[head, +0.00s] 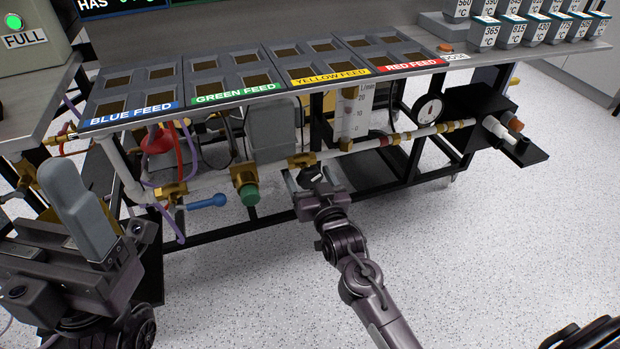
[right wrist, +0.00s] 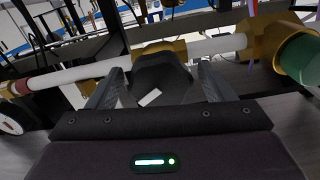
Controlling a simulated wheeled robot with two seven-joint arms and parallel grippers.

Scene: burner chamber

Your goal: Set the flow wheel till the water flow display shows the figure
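The flow wheel is a black knob with a white mark (right wrist: 160,80), on a brass fitting of the white pipe; in the head view it is small and dark (head: 314,176). My right gripper (head: 308,174) is at the wheel. In the right wrist view its two fingers (right wrist: 161,72) stand on either side of the wheel, with a narrow gap on each side. The water flow display, a white L/min scale (head: 357,106), stands behind the pipe; its reading is too small to tell. My left gripper (head: 80,205) is at the lower left, away from the wheel; its opening is unclear.
A green-capped valve (head: 249,194) and a blue lever (head: 207,201) sit left of the wheel. A round dial gauge (head: 430,109) is on the pipe to the right. The feed tray shelf (head: 262,93) overhangs the pipe. The floor in front is clear.

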